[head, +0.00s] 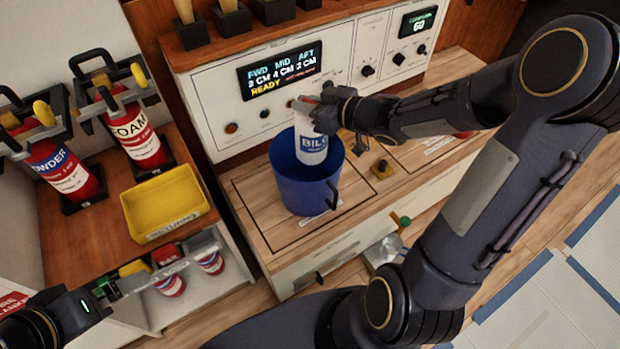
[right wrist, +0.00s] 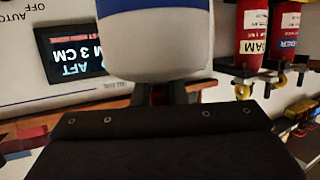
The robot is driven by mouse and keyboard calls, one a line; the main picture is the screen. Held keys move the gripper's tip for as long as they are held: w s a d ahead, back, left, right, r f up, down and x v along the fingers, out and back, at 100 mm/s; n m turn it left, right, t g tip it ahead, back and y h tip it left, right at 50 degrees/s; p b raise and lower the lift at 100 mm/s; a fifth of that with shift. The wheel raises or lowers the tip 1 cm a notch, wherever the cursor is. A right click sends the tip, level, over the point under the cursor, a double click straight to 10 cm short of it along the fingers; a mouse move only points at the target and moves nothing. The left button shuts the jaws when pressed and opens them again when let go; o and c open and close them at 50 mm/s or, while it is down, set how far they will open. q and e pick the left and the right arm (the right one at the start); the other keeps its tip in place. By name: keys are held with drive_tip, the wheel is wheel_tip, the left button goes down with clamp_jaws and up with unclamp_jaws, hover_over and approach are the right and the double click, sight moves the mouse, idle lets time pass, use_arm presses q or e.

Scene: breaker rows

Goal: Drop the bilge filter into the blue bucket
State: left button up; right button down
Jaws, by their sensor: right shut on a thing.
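The bilge filter (head: 312,146) is a white cylinder with a blue label band. It hangs roughly upright at the mouth of the blue bucket (head: 303,193), its lower part at or inside the rim. My right gripper (head: 318,110) is shut on the filter's upper end. The filter also fills the top middle of the right wrist view (right wrist: 155,50), between the fingers. Whether the filter touches the bucket's wall or bottom is hidden. My left gripper (head: 107,290) is low at the left, in front of the shelf and away from the bucket; its jaw gap is unclear.
The bucket stands on a wooden counter below a white panel with a lit display (head: 280,70). A yellow tray (head: 165,204) and red extinguishers (head: 134,135) stand on the left shelf.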

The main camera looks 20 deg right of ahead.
use_arm(q)
wheel_tip(320, 180, down, 4)
drive_tip(key=b, duration=0.2)
drive_tip(key=shift+r+b, duration=0.1)
drive_tip(key=shift+b, duration=0.3)
use_arm(e)
wheel_tip(320, 180, down, 3)
drive_tip(key=shift+f, duration=0.15)
drive_tip(key=c, duration=1.4)
unclamp_jaws()
use_arm(q)
wheel_tip(320, 180, up, 3)
drive_tip(key=p, duration=0.3)
use_arm(e)
drive_tip(key=v, duration=0.7)
drive_tip(key=shift+s+d, duration=0.25)
drive_tip(key=shift+s, duration=0.05)
